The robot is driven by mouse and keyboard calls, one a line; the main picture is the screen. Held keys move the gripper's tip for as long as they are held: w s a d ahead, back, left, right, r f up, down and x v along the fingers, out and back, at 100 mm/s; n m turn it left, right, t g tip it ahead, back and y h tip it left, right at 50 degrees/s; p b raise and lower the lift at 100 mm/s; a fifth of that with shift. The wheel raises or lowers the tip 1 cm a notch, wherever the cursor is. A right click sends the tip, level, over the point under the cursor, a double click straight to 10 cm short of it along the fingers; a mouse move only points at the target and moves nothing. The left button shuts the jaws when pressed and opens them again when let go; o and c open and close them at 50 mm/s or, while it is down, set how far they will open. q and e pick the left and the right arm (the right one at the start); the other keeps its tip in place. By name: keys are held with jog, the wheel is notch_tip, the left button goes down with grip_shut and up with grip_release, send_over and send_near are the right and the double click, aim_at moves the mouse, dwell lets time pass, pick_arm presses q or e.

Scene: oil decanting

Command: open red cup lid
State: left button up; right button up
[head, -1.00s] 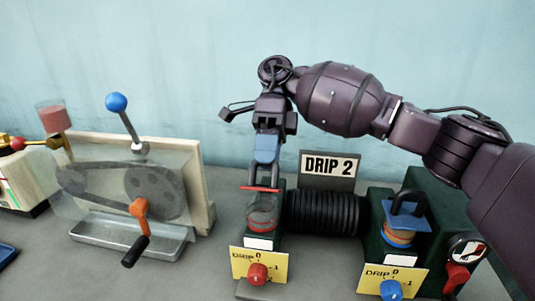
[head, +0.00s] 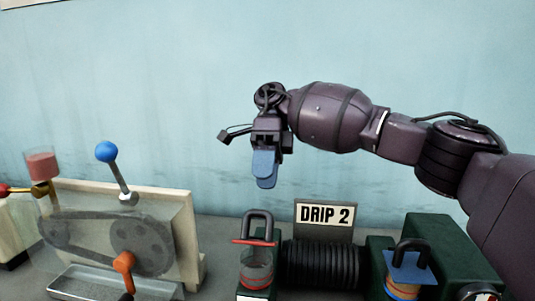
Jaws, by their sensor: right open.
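The red cup (head: 257,268) is a clear cup with red at its rim and base, low in the middle of the head view. Its red lid (head: 246,242) shows almost edge-on as a thin bar at the top of the cup. A dark loop handle (head: 257,211) stands up from the lid. I cannot tell whether the lid is fully seated on the rim. My right gripper (head: 266,184) is open and empty, with its blue-tipped fingers pointing down above the handle and apart from it. My left gripper is not in view.
A DRIP 2 sign (head: 325,214) stands behind a black ribbed cylinder (head: 322,262) just right of the cup. A blue lid (head: 400,259) with a dark handle is further right. A belt-and-crank board (head: 190,240) with a blue-knobbed lever (head: 106,152) stands left.

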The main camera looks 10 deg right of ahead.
jog(key=b+v, duration=0.1)
jog(key=v, duration=0.3)
jog(key=shift+w+d+r+b, duration=0.15)
jog(key=shift+w+b, duration=0.05)
jog(key=shift+b, duration=0.2)
dwell(0.4)
